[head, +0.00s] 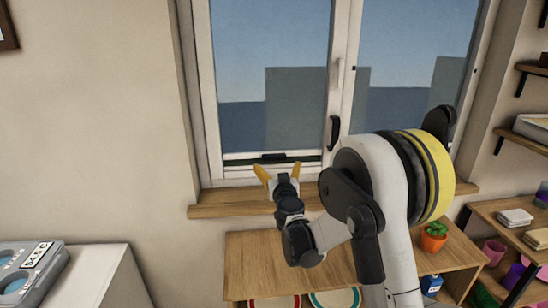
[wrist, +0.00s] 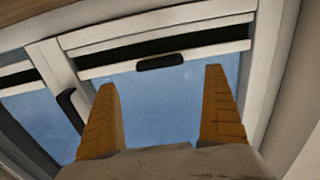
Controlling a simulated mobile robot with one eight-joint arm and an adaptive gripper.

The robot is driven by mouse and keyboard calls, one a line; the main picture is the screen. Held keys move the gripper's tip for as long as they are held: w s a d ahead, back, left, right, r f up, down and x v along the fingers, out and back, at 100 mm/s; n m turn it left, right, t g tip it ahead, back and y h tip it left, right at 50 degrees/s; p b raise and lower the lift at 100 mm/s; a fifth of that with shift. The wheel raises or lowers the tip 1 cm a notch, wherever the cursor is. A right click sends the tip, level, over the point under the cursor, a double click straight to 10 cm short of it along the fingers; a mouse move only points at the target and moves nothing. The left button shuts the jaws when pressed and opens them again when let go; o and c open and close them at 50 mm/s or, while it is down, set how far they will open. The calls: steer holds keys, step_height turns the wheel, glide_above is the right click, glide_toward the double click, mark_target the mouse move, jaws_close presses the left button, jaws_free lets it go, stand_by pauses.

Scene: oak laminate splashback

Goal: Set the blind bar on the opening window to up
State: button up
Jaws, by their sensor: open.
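The window (head: 340,60) has two panes. The blind bar (head: 240,159) is a thin pale bar low across the left pane, close to the bottom of its frame, with a short dark grip (head: 273,157) at its middle. In the wrist view the bar (wrist: 110,68) crosses the upper part, and its dark grip (wrist: 160,62) shows just beyond and between my fingertips. My gripper (head: 279,170) is open and empty, its yellow fingers just below and in front of the grip. The fingers also show in the wrist view (wrist: 160,80), apart from the bar as far as I can tell.
A dark window handle (head: 334,132) stands on the middle frame, right of the bar. A wooden sill (head: 235,198) juts out below. Under it, a wooden shelf unit (head: 255,245) carries a potted plant (head: 433,237). The left pane above the bar is clear.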

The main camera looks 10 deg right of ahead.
mark_target(273, 153)
steer(key=w, duration=0.2)
steer(key=w+b, duration=0.1)
steer(key=w, duration=0.5)
steer(key=shift+w+d+b, duration=0.15)
steer(key=shift+d+b, duration=0.2)
steer(key=shift+b, duration=0.05)
steer(key=c, duration=1.4)
